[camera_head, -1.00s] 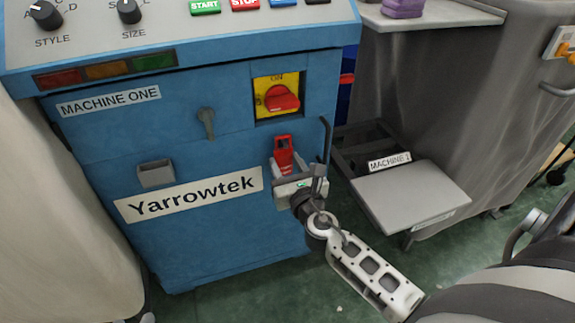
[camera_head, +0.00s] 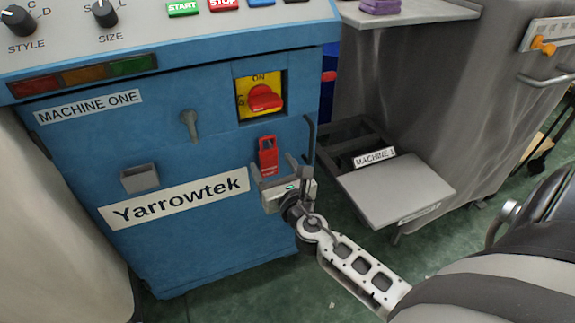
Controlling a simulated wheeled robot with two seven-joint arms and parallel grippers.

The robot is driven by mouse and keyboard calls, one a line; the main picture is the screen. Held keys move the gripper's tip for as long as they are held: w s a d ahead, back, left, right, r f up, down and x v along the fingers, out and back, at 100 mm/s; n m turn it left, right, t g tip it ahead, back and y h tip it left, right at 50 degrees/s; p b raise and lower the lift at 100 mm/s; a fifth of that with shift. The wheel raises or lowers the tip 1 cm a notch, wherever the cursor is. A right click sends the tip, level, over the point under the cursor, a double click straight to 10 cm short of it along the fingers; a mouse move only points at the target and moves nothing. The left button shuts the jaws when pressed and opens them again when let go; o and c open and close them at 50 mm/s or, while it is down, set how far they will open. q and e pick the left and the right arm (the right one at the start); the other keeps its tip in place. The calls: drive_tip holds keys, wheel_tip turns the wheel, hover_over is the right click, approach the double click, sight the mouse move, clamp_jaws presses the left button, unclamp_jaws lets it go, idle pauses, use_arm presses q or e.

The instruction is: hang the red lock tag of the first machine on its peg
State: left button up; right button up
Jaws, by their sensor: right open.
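The red lock tag (camera_head: 268,155) hangs upright against the blue front of Machine One (camera_head: 210,235), below the red rotary switch (camera_head: 265,98) on its yellow plate. Its peg cannot be made out behind it. My right gripper (camera_head: 281,176) is open just in front of and below the tag, its fingers apart, with one finger near the tag's lower end. I see nothing held in it. Whether a finger touches the tag cannot be told. My left gripper is not in view.
A dark upright bar (camera_head: 310,140) stands at the machine's right edge, close to my right gripper. A grey lever (camera_head: 189,125) and a small grey box (camera_head: 139,178) are on the front panel. A grey shelf (camera_head: 395,190) lies to the right.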

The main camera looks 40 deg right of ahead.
use_arm(q)
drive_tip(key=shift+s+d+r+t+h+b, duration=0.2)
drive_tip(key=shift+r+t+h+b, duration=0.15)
drive_tip(key=shift+b, duration=0.25)
use_arm(e)
drive_tip(key=v, duration=1.5)
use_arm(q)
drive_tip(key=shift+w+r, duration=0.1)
use_arm(e)
drive_tip(key=shift+d+r, duration=0.1)
